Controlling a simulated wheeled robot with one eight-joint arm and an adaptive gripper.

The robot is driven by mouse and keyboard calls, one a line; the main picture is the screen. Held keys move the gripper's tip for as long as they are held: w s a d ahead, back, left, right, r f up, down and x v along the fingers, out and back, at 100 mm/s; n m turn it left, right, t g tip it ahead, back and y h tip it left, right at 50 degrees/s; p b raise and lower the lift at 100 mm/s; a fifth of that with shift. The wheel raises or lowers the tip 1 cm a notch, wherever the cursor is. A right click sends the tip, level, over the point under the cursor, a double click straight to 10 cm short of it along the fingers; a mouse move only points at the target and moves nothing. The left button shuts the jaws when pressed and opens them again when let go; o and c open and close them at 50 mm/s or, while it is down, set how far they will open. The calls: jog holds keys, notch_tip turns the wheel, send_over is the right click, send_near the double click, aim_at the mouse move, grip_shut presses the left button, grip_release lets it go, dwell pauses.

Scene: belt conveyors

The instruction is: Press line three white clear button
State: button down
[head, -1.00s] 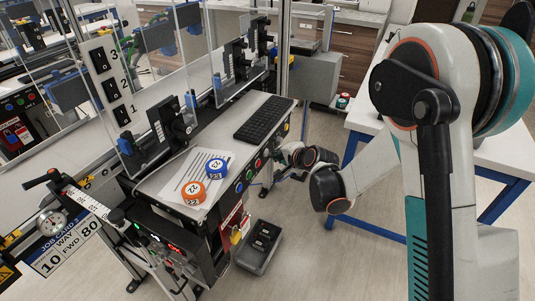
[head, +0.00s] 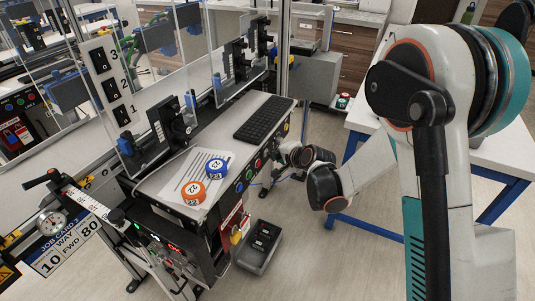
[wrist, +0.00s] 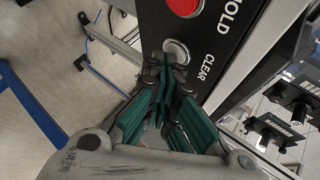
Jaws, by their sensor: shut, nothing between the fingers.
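In the wrist view a pale, round clear button (wrist: 176,48) sits on a black panel with the word CLEAR printed beside it. My gripper (wrist: 172,66) is shut and empty, its green-sided fingers together. The fingertips overlap the near edge of the button in the picture; I cannot tell whether they touch it. In the head view my gripper (head: 284,152) is at the far end of the console's button row, and the clear button cannot be made out there.
A red button (wrist: 184,5) marked HOLD is beyond the clear button. On the console, a blue roll (head: 217,169) and an orange roll (head: 193,192) lie on paper near a keyboard (head: 264,118). A dark pedal box (head: 260,246) stands on the floor. A white table (head: 375,125) is at right.

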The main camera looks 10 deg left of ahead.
jog(key=shift+d, duration=0.15)
jog(key=shift+s+d, duration=0.3)
jog(key=shift+d, duration=0.3)
jog(key=shift+d, duration=0.1)
jog(key=d, duration=0.1)
jog(key=s+d, duration=0.1)
jog(key=d, duration=0.2)
jog(key=shift+s+d, duration=0.25)
jog(key=shift+s, duration=0.1)
jog(key=shift+r, duration=0.1)
dwell(0.6)
